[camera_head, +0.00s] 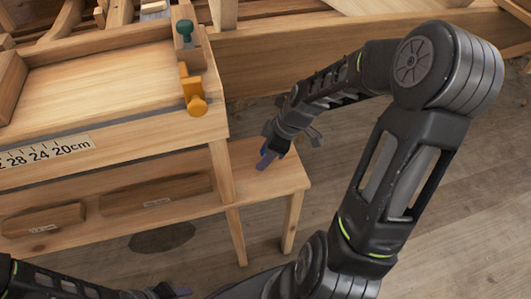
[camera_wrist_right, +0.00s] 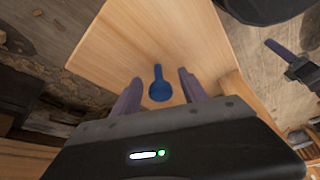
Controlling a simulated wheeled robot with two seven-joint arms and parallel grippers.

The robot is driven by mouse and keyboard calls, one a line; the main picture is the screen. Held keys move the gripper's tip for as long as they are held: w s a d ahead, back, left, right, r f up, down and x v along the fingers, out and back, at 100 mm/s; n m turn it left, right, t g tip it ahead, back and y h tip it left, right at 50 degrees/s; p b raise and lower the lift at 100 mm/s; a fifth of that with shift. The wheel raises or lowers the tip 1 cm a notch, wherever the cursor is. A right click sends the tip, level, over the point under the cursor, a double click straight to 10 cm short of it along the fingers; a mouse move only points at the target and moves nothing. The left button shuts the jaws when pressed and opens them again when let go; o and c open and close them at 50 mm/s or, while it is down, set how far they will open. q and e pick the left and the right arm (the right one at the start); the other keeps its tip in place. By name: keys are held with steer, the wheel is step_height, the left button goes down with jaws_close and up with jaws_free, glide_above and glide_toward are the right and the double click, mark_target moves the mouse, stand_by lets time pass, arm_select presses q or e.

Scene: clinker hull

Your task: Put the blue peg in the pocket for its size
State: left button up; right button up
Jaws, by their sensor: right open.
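The blue peg (camera_wrist_right: 159,84) lies on the small wooden stool top in the right wrist view. It has a round wide end and a narrower shaft. My right gripper (camera_head: 267,158) is above the stool in the head view, jaws open, with the peg between and beyond its two purple fingers in the wrist view. The peg is not clearly visible in the head view, where the gripper covers that spot. My left gripper (camera_head: 176,292) shows only partly at the bottom edge; its jaw state is unclear. I cannot make out a pocket for the peg.
The stool (camera_head: 290,178) stands right against a wooden workbench (camera_head: 100,150). On the bench's right end are a green knobbed piece (camera_head: 184,31) and an orange one (camera_head: 195,102). A ruler strip (camera_head: 55,150) runs along the front. Timbers fill the back; floor lies right.

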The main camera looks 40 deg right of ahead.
jaws_close()
stand_by(0.4)
steer(key=shift+r, duration=0.1)
step_height(320, 180, up, 10)
steer(key=shift+f+p, duration=0.1)
steer(key=shift+p, duration=0.8)
